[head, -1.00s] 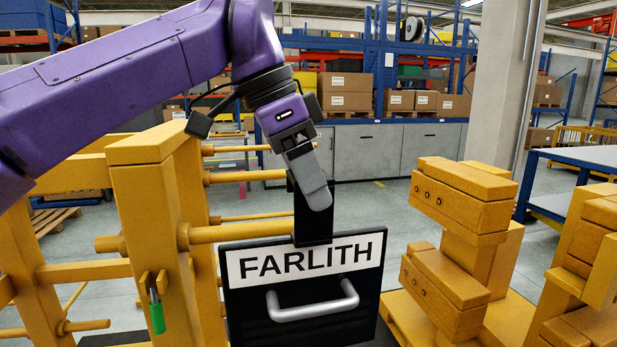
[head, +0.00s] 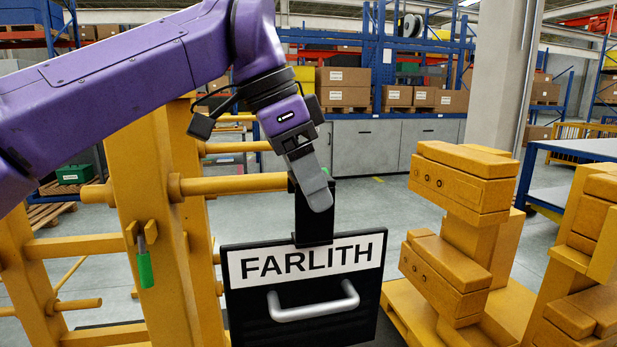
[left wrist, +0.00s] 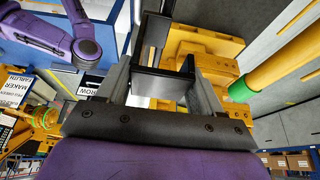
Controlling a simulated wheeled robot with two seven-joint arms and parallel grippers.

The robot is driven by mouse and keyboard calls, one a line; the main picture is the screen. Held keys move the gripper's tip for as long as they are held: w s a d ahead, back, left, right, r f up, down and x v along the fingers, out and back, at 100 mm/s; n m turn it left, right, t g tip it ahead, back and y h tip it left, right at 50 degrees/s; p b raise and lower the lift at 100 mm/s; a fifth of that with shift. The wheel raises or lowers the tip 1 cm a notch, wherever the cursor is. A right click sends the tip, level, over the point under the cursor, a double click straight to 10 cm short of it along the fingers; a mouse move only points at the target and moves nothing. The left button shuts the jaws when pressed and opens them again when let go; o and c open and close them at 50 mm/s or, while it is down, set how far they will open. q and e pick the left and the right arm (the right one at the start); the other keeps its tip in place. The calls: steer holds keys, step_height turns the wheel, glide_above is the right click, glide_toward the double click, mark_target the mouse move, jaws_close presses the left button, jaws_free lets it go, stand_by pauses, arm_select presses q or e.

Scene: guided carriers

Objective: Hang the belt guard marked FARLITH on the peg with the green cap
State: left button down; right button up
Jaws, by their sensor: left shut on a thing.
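The belt guard (head: 255,292) is a black plate with a white FARLITH label, a silver handle and a black upright tab on top. My left gripper (head: 318,195) is shut on that tab and holds the guard upright in the air. A yellow peg (head: 235,185) on the rack ends just behind my left fingers, where a bit of green shows. In the left wrist view a yellow peg with a green cap (left wrist: 240,92) lies to the right of the fingers, apart from them. My right gripper is not in view.
Yellow block-like structures (head: 455,190) stand close on the right. A blue-framed table (head: 585,150) and stocked shelves are farther back. Grey floor shows between.

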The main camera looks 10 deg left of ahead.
arm_select(q)
steer(key=shift+w+a+r+p, duration=0.2)
steer(key=shift+w+p, duration=0.2)
steer(key=shift+w+a+r+p, duration=0.15)
steer(key=shift+w+a+p, duration=0.05)
steer(key=shift+w+p, duration=0.2)
steer(key=w+a+p, duration=0.1)
steer(key=w+p, duration=0.3)
steer(key=w+a+p, duration=0.2)
steer(key=w+p, duration=0.2)
steer(key=p, duration=0.1)
steer(key=w+a+p, duration=0.2)
steer(key=w+p, duration=0.2)
steer(key=w, duration=0.1)
steer(key=shift+a+p, duration=0.15)
steer(key=shift+p, duration=0.15)
step_height(320, 180, down, 3)
steer(key=b, duration=0.3)
steer(key=shift+f, duration=0.1)
